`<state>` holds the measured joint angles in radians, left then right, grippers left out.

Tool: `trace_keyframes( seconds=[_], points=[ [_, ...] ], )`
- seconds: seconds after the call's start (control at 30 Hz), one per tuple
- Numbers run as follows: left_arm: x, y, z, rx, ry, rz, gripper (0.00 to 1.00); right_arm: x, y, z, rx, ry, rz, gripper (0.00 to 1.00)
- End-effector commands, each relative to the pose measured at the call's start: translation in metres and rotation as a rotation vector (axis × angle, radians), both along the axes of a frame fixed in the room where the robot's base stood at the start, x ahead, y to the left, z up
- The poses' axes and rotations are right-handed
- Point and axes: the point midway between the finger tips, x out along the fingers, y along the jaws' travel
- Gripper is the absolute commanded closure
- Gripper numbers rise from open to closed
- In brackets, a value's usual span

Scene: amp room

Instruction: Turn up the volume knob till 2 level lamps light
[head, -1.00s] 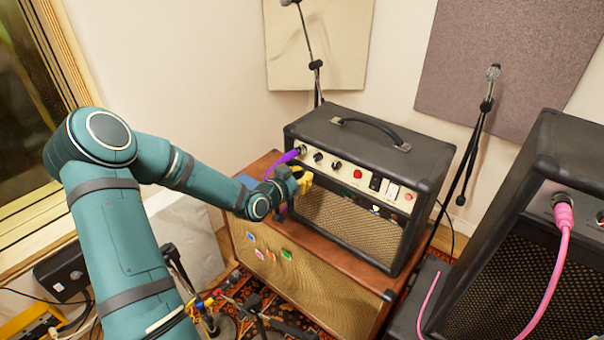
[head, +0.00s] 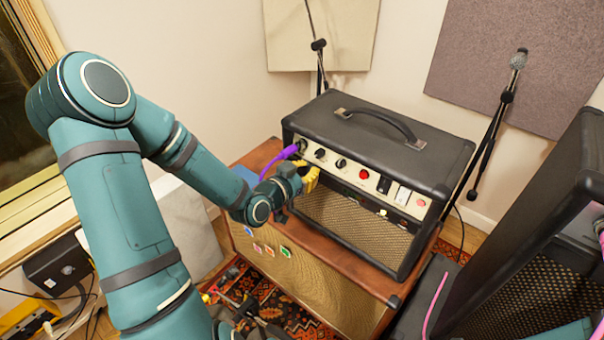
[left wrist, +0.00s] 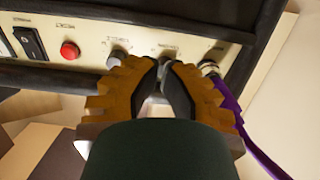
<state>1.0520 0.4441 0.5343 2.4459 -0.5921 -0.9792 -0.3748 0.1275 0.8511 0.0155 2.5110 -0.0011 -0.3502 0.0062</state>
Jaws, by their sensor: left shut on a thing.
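The black amp head (head: 385,150) stands on a brown cabinet, with a cream control panel (head: 350,168) on its front. My left gripper (head: 308,176), with yellow fingers, is at the panel's left part beside the purple plug. In the left wrist view the fingers (left wrist: 165,78) close in at the middle knob (left wrist: 168,54), which I take as the volume knob; they hide much of it. My right gripper is out of view.
A purple cable (head: 278,163) plugs in just left of the knobs. The brown cabinet (head: 310,290) is below the amp. A second dark amp (head: 540,240) stands at the right, a microphone stand (head: 490,140) behind. Tools and cables lie on the rug.

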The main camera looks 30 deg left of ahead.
Motion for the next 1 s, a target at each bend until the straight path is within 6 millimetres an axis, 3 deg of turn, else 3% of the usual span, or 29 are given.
trace_keyframes(
  seconds=[0.2, 0.4, 1.0],
  points=[
    [0.026, -0.002, -0.008, 0.002, -0.001, -0.001, 1.0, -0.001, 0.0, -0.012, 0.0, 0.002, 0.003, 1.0],
    [0.04, -0.003, -0.01, 0.001, 0.0, -0.001, 1.0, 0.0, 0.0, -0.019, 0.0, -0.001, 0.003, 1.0],
    [0.045, -0.004, -0.005, 0.003, -0.009, -0.003, 1.0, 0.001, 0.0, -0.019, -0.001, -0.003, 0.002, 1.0]
  ],
)
